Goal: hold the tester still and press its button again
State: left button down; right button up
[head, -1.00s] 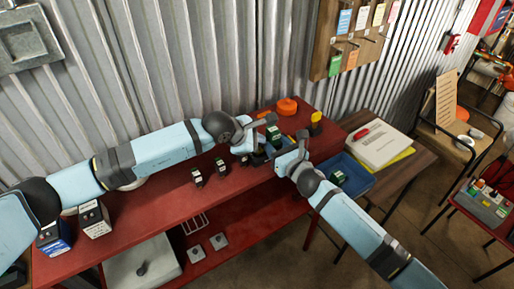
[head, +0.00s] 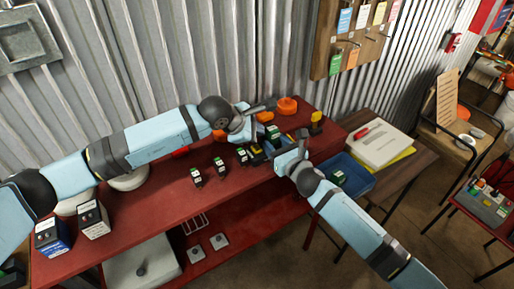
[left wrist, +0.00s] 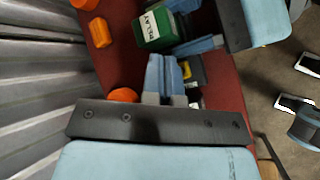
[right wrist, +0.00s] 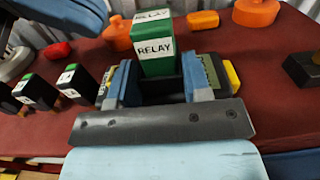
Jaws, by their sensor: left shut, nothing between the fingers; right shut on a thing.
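The tester (right wrist: 158,91) is a dark block on the red bench. A green relay (right wrist: 154,50) labelled RELAY stands upright at it; it also shows in the left wrist view (left wrist: 155,30) and head view (head: 273,132). My right gripper (right wrist: 161,80) is shut on the tester, one blue finger on each side. My left gripper (left wrist: 164,65) is shut and empty, close beside the relay and tester on the wall side. A yellow part (right wrist: 232,74) shows just outside my right finger; I cannot tell whether it is the button. The lower tester is hidden by my right gripper.
Several small black-and-green relays (head: 219,167) stand left of the tester. An orange round item (head: 287,105) and a yellow-topped item (head: 316,118) stand behind. A blue bin (head: 358,183) is on the right.

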dwell(0.5)
pick_arm(q)
jog(key=shift+w+d+r+m+g+y, duration=0.1)
jog(key=shift+w+r+m+g+y, duration=0.1)
jog(key=shift+r+m+g+y, duration=0.15)
notch_tip(320, 180, up, 3)
jog(key=m+g+y, duration=0.3)
jog(key=m, duration=0.2)
pick_arm(e)
jog(key=shift+w, duration=0.1)
pick_arm(q)
notch_tip(320, 180, up, 6)
jog(key=m+g+y, duration=0.3)
jog(key=m, duration=0.2)
send_over(256, 148)
jog(key=shift+f+n+t, duration=0.2)
jog(key=shift+n+t, duration=0.05)
notch_tip(256, 148, down, 14)
jog(key=shift+f, duration=0.1)
